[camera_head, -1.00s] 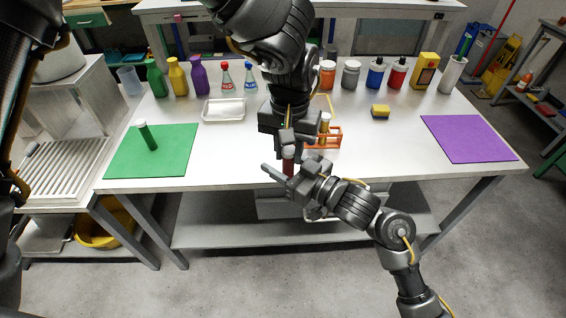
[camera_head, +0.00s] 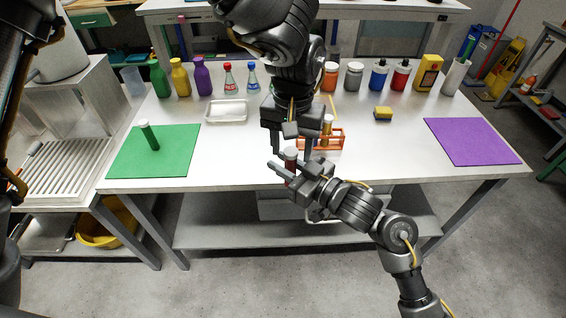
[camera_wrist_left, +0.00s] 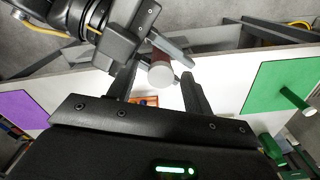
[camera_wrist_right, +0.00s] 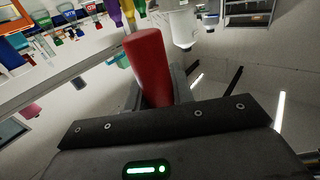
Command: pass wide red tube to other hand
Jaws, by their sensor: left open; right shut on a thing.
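The wide red tube (camera_head: 290,168) has a pale cap and stands roughly upright above the table's front edge. My right gripper (camera_head: 291,179) is shut on its lower part. In the right wrist view the red tube (camera_wrist_right: 150,65) rises from between the fingers. My left gripper (camera_head: 292,151) comes down from above, open, with its fingers on either side of the cap end. In the left wrist view the pale cap (camera_wrist_left: 161,76) shows between the open fingers, apparently with gaps to both. My right gripper's fingers partly hide the tube.
An orange rack (camera_head: 333,141) with a yellowish tube stands just behind the grippers. A green mat (camera_head: 175,165) with a green tube is at left, a purple mat (camera_head: 470,141) at right. Several bottles line the back.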

